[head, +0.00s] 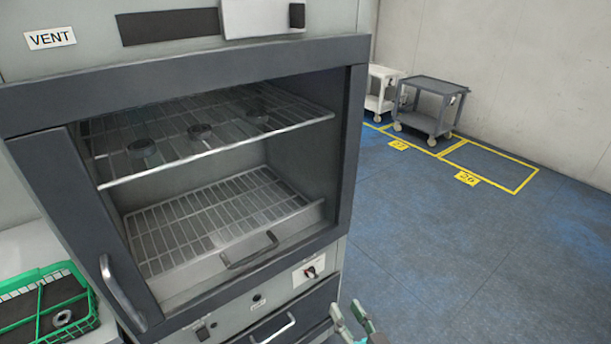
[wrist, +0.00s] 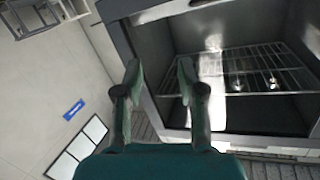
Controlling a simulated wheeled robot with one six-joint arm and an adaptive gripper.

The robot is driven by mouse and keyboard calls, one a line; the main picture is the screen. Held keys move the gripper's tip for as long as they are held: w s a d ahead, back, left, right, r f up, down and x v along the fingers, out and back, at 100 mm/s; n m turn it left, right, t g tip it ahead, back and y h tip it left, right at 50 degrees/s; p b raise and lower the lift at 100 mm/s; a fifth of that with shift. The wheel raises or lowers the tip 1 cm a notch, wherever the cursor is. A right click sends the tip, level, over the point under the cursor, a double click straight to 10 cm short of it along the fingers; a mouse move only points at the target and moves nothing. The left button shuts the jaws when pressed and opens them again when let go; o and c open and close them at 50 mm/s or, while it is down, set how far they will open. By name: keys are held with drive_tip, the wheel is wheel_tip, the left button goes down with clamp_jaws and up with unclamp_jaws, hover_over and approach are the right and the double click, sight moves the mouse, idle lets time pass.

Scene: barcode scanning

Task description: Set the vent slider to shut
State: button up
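The vent slider is a pale plate (head: 258,19) with a black knob (head: 297,15), at the top of the oven front. It sits at the right of a dark slot (head: 168,27), which is uncovered to its left. A "VENT" label (head: 50,38) is left of the slot. My gripper (head: 352,317) is low at the bottom edge of the head view, well below and right of the slider. In the wrist view my gripper (wrist: 159,72) has its fingers apart with nothing between them. The slider cannot be made out in the wrist view.
The oven chamber has wire shelves (head: 200,140) with several dark round pieces on the upper one. A door handle (head: 122,292) stands out at lower left. A green basket (head: 45,302) is at far left. Carts (head: 428,105) stand far back; the blue floor (head: 470,270) at right is clear.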

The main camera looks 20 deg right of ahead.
drive_tip(key=w+r+y, duration=0.2)
drive_tip(key=w+r, duration=0.8)
drive_tip(key=r, duration=0.1)
drive_tip(key=n+y, duration=0.3)
drive_tip(key=n, duration=0.3)
approach(303, 13)
drive_tip(key=shift+t, duration=0.4)
drive_tip(key=x, duration=1)
drive_tip(key=shift+a+f, duration=0.1)
drive_tip(key=shift+f, duration=0.3)
clamp_jaws()
